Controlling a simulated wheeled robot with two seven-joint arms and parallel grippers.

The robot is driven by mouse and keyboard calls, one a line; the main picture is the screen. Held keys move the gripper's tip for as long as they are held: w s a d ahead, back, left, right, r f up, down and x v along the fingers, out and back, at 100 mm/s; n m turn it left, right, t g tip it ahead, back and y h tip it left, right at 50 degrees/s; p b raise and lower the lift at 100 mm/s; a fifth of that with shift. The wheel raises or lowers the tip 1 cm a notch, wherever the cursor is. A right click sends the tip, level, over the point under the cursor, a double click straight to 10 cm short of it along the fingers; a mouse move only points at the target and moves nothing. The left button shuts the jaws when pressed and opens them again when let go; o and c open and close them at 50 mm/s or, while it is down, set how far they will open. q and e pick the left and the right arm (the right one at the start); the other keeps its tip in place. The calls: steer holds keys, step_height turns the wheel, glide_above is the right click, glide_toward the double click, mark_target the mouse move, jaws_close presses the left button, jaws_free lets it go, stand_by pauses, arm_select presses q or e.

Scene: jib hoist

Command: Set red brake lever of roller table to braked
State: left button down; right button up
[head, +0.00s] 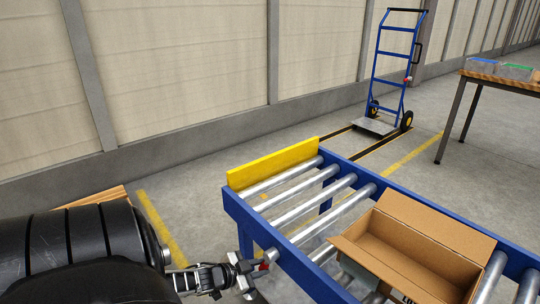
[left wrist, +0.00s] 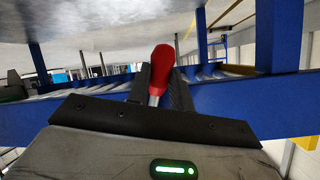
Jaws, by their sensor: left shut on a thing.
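The roller table has a blue frame (head: 236,213), metal rollers and a yellow end stop (head: 273,163). The red brake lever (left wrist: 162,66) shows in the left wrist view, with a rounded red handle on a thin metal stem. My left gripper (left wrist: 165,84) is shut on it, with one dark finger on each side of the handle. In the head view my left gripper (head: 245,272) is at the near side of the table frame, and only a bit of red shows beside it. The lever's pivot and its setting cannot be made out. My right gripper is not in view.
An open cardboard box (head: 412,248) sits on the rollers at the right. A blue hand truck (head: 392,75) stands behind the table. A wooden-topped table (head: 505,79) with bins is at the far right. A wooden item (head: 95,198) lies behind my left arm.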

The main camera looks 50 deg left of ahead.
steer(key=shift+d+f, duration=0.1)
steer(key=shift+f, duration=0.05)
arm_select(q)
steer(key=c, duration=1.3)
jaws_free()
steer(key=shift+o, duration=0.2)
steer(key=shift+s, duration=0.1)
steer(key=p+v, duration=0.6)
steer(key=v, duration=1)
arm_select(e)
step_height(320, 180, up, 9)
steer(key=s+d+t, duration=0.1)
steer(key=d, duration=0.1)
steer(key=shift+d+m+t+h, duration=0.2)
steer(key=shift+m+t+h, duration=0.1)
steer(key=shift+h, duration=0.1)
arm_select(q)
steer(key=shift+f, duration=0.1)
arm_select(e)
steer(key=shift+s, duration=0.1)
